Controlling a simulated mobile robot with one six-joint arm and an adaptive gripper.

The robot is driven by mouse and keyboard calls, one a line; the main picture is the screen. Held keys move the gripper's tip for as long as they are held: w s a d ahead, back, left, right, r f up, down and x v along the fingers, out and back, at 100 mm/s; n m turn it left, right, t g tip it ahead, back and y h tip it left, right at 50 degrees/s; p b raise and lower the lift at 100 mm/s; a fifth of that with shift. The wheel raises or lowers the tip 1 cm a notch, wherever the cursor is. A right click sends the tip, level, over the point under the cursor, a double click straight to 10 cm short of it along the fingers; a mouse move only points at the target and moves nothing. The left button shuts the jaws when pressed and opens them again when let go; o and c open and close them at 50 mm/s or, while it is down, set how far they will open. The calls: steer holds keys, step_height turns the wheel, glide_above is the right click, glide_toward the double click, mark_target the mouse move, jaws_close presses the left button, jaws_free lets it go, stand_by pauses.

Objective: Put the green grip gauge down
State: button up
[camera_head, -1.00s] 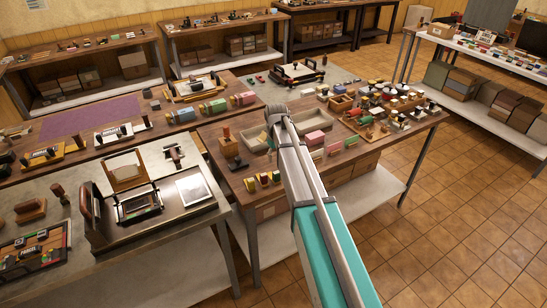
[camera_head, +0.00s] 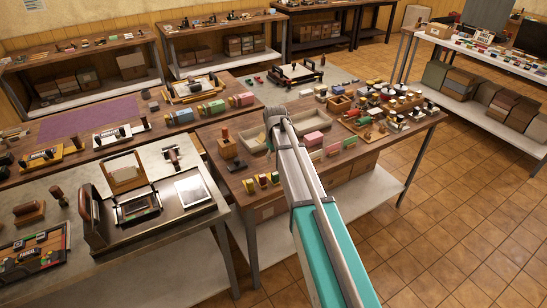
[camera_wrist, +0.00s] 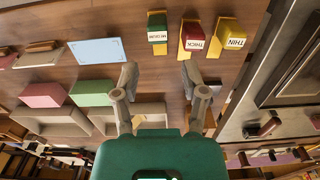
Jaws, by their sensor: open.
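The green grip gauge (camera_wrist: 157,28), labelled MEDIUM, stands on the wooden table top in the wrist view, with a yellow part showing below it. It also shows in the head view (camera_head: 275,178), at the near end of a short row. The red THICK gauge (camera_wrist: 193,36) and the yellow THIN gauge (camera_wrist: 229,36) stand beside it. My gripper (camera_wrist: 158,76) is open in the wrist view, with its fingers apart and nothing between them. The green gauge is beyond the fingertips, apart from them. In the head view my arm hides the fingers.
A grey tray (camera_wrist: 60,118) lies close to my gripper, with a pink block (camera_wrist: 42,95) and a green block (camera_wrist: 92,92) beside it. A pale blue card (camera_wrist: 97,51) lies on the table. A wooden stamp stand (camera_head: 229,147) is left of the tray in the head view.

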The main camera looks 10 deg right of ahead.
steer(key=s+a+m, duration=0.1)
steer(key=s+m, duration=0.2)
steer(key=s, duration=2.3)
steer(key=shift+a, duration=0.2)
steer(key=shift+d, duration=0.15)
